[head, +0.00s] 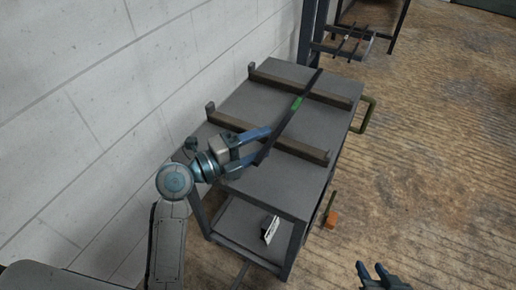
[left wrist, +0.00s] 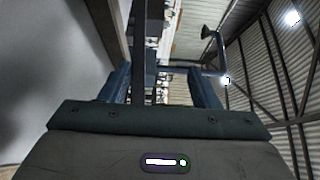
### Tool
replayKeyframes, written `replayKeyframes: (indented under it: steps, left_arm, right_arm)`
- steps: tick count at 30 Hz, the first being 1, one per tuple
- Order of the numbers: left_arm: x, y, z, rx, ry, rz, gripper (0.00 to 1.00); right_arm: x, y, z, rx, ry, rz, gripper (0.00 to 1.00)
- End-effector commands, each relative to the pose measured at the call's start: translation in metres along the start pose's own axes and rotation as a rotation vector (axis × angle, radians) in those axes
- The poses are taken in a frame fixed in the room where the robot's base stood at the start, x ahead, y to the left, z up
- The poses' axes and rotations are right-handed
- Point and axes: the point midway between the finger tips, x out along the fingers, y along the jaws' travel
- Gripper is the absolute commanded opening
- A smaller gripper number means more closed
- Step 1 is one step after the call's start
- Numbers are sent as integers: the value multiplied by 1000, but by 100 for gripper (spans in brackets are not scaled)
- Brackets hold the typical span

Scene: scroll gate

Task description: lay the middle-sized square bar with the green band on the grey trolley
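The dark square bar with the green band (head: 297,103) lies slantwise across the two brown cross rails on top of the grey trolley (head: 248,104) in the head view. It appears to rest on both rails; I cannot tell whether it touches them fully. My left gripper (head: 267,143) is at the bar's near end, its two blue fingers spread with the bar at their tips. The left wrist view also shows the fingers (left wrist: 160,88) wide apart. My right gripper (head: 372,271) is at the bottom edge of the head view, its fingers apart and empty, away from the trolley.
A rack (head: 345,46) with thin dark bars stands at the back. A white block wall (head: 90,90) runs close along the trolley's left side. A green handle (head: 368,114) sticks out on the right. The wooden floor (head: 430,150) to the right is clear.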

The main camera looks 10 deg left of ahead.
Motion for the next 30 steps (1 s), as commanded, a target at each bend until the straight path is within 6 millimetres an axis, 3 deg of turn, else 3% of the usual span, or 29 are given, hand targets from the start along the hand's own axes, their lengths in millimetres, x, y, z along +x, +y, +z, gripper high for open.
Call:
replayKeyframes:
  steps: [15,30]
  left_arm:
    - [0,-46,0,3,0,-7,55]
    - [0,-49,0,2,-1,-7,55]
  right_arm:
    - [-12,-3,-17,0,0,0,36]
    - [-13,-3,-18,0,0,0,36]
